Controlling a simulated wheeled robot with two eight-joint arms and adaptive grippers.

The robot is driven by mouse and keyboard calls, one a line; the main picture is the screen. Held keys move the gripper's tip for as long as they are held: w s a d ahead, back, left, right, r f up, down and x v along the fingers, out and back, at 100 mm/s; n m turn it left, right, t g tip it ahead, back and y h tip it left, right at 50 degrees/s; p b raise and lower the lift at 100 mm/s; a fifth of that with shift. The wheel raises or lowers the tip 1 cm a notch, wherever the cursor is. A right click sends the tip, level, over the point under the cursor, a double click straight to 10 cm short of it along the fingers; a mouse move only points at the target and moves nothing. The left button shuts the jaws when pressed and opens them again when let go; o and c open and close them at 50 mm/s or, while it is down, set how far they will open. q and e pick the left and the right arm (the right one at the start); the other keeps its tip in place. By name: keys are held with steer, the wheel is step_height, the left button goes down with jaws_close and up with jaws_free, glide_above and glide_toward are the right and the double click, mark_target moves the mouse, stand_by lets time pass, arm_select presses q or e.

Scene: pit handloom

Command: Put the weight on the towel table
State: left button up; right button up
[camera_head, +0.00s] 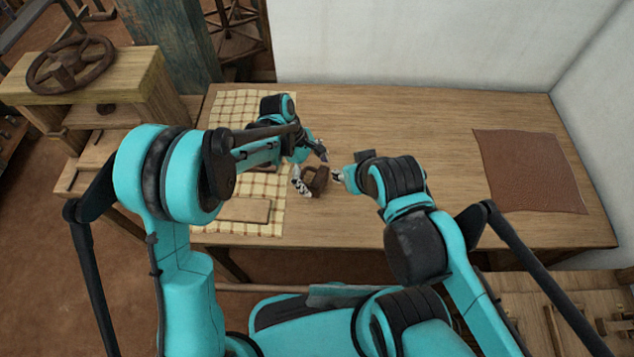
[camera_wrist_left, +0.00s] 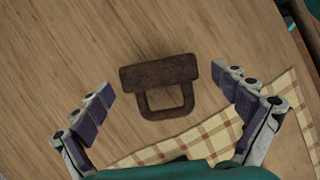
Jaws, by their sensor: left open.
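The weight (camera_wrist_left: 158,76) is a dark, rusty block with a loop handle. In the left wrist view it lies on bare wood beside the checked towel, between the spread fingers of my left gripper (camera_wrist_left: 162,84), with gaps on both sides. In the head view the weight (camera_head: 318,181) is on the wooden table (camera_head: 410,130), right of the checked towel (camera_head: 235,104), partly hidden by my left gripper (camera_head: 312,167). The left gripper is open and empty. My right gripper (camera_head: 339,175) is just right of the weight; its jaws are too small to judge.
A brown mat (camera_head: 530,170) lies at the table's right. A flat wooden piece (camera_head: 245,211) lies on the towel's near part. A wooden stand with a dark handwheel (camera_head: 70,65) is at the left. A white wall borders the back.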

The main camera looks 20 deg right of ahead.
arm_select(q)
steer(key=shift+x, duration=0.8)
steer(key=shift+r, duration=0.1)
steer(key=c, duration=2)
steer(key=shift+o, duration=0.2)
